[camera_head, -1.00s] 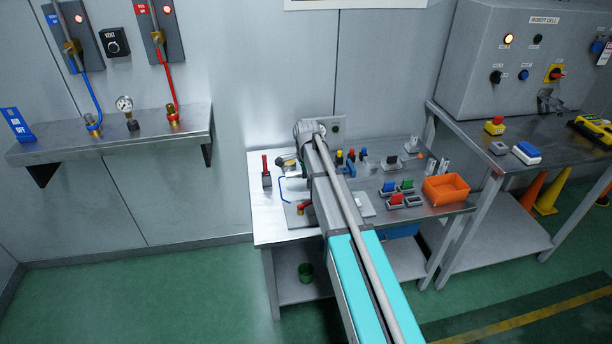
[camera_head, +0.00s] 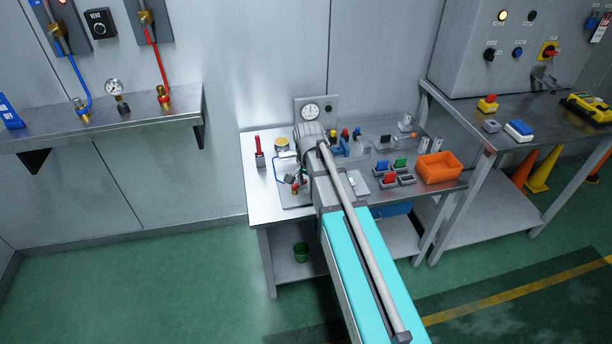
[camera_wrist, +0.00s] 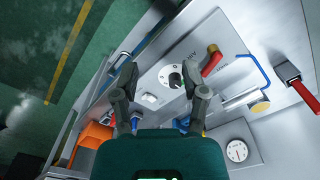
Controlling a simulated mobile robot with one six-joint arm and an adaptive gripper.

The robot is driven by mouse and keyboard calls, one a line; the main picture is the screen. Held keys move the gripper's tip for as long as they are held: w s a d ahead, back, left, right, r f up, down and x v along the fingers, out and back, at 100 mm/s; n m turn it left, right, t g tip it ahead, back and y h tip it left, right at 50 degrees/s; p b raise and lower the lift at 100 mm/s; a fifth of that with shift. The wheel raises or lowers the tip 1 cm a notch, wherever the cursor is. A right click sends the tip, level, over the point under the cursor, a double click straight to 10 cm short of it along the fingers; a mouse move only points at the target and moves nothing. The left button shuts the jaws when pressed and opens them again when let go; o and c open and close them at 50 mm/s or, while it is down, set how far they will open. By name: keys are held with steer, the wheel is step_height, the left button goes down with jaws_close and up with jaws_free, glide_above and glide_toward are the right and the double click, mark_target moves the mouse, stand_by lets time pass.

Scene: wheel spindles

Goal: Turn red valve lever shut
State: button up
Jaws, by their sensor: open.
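A red lever with a brass end (camera_wrist: 212,62) lies on a light plate (camera_wrist: 235,60) in the wrist view, just right of my right finger. It shows small in the head view (camera_head: 296,187), left of my arm. My gripper (camera_wrist: 158,72) is open and empty above the plate. A black round knob (camera_wrist: 175,80) shows between its fingers, nearer the right one. I cannot tell whether the right finger touches the lever. In the head view my arm hides the gripper. Another red-handled lever (camera_wrist: 301,90) stands further right; it is upright in the head view (camera_head: 258,145).
A blue bent pipe (camera_wrist: 255,68) runs beside the lever. A round gauge (camera_head: 311,110) stands at the bench's back. Coloured switches (camera_head: 388,172) and an orange bin (camera_head: 438,167) occupy the bench's right side. The bench's front left corner is bare.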

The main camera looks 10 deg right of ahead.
steer(key=s+n, duration=0.6)
steer(key=s, duration=0.5)
steer(key=shift+r+n, duration=0.2)
steer(key=shift+n, duration=0.2)
steer(key=w+f+m, duration=0.1)
steer(key=w+m, duration=1)
steer(key=w, duration=1.5)
steer(key=shift+w+m+b, duration=0.25)
steer(key=shift+m+b, duration=0.05)
steer(key=shift+f, duration=0.15)
step_height(320, 180, down, 14)
steer(key=b, duration=1.3)
steer(key=shift+r+b, duration=0.25)
steer(key=shift+b, duration=0.15)
